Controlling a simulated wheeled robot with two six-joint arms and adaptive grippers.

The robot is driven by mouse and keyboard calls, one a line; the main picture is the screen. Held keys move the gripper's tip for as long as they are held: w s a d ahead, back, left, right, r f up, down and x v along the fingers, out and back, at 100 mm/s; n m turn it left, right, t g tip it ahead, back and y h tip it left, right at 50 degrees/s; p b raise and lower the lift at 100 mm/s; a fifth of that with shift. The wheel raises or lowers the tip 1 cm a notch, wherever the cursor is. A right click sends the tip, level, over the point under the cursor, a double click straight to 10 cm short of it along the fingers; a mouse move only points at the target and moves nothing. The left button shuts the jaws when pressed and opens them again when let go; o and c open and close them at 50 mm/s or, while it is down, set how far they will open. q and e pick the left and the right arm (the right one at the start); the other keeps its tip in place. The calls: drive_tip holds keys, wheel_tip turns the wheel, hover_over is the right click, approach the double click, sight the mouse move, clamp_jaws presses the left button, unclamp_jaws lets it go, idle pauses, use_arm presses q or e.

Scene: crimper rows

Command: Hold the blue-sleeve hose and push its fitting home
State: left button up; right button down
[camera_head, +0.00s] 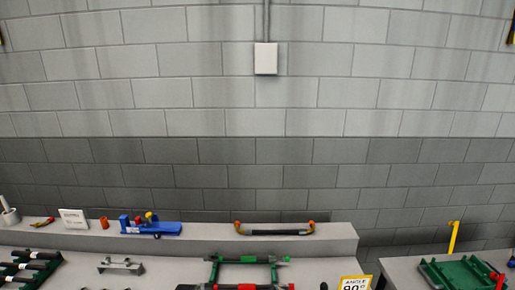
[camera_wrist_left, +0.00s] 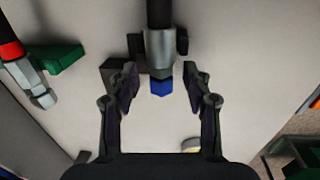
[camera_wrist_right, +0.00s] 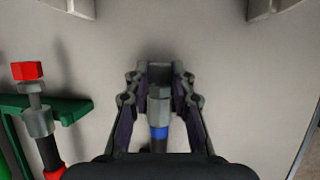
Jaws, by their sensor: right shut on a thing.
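In the right wrist view my right gripper (camera_wrist_right: 160,80) is shut on a grey metal fitting (camera_wrist_right: 158,108) with a blue sleeve (camera_wrist_right: 158,133) just behind it. The rest of that hose is hidden by the gripper body. In the left wrist view my left gripper (camera_wrist_left: 158,82) is open. A black hose (camera_wrist_left: 160,12) with a grey metal end (camera_wrist_left: 160,50) and a blue tip (camera_wrist_left: 161,87) reaches down between its fingers, with gaps on both sides. Neither gripper shows in the head view.
A red-sleeved hose (camera_wrist_right: 48,152) with a red-tipped fitting lies on a green stand (camera_wrist_right: 68,111) to the left. In the head view, a back ledge (camera_head: 205,236) carries a blue tool (camera_head: 150,228) and a black hose with orange ends (camera_head: 275,232). A yellow angle sign (camera_head: 355,283) stands at front.

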drive_tip(key=shift+d, duration=0.15)
use_arm(q)
wheel_tip(320, 180, up, 12)
drive_tip(key=s, duration=0.1)
drive_tip(key=shift+s, duration=0.2)
use_arm(e)
drive_tip(key=c, duration=1.1)
unclamp_jaws()
drive_tip(key=shift+o, duration=0.2)
